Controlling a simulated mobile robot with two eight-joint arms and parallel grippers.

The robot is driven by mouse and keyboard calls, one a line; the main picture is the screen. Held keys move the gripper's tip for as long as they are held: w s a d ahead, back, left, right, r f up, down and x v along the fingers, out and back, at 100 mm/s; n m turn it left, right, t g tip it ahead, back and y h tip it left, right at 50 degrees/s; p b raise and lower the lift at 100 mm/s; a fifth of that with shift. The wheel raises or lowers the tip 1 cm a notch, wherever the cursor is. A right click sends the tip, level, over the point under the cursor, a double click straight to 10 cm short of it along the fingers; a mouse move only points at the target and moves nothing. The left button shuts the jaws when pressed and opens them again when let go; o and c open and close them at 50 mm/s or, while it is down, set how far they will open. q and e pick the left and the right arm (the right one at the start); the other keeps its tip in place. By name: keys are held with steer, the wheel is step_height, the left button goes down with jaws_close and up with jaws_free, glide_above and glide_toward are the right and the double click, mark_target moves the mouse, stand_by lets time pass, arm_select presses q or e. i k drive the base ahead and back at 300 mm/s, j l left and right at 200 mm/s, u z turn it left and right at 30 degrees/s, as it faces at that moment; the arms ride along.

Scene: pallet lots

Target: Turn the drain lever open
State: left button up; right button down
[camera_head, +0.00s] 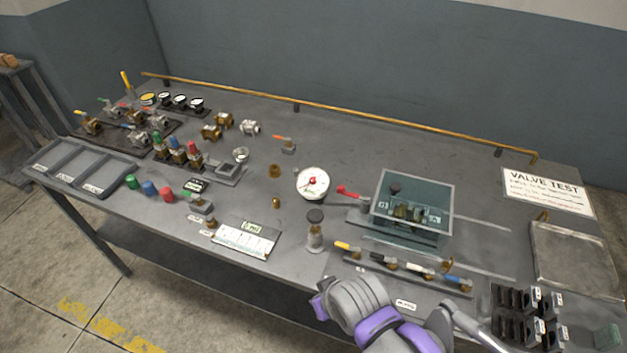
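A red lever (347,190) sticks out to the left of a clear-topped teal box (412,207) on the bench. No readable label shows that it is the drain lever. A small valve (287,145) with an orange-red handle stands farther back, left of centre. A row of levers (403,267) with yellow, black and blue grips lies in front of the box. My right arm, grey and purple, reaches in at the bottom, in front of this row and apart from the red lever. Its fingertips cannot be made out. My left gripper is not in view.
A white gauge (312,183) with a red needle and a dark-knobbed post (315,230) stand left of the box. Valves and sorting trays (80,167) crowd the left end. A brass rail (330,107) runs along the back. A grey tray (575,258) and black holders (525,312) are at right.

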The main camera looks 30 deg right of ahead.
mark_target(358, 249)
steer(key=z, duration=1.4)
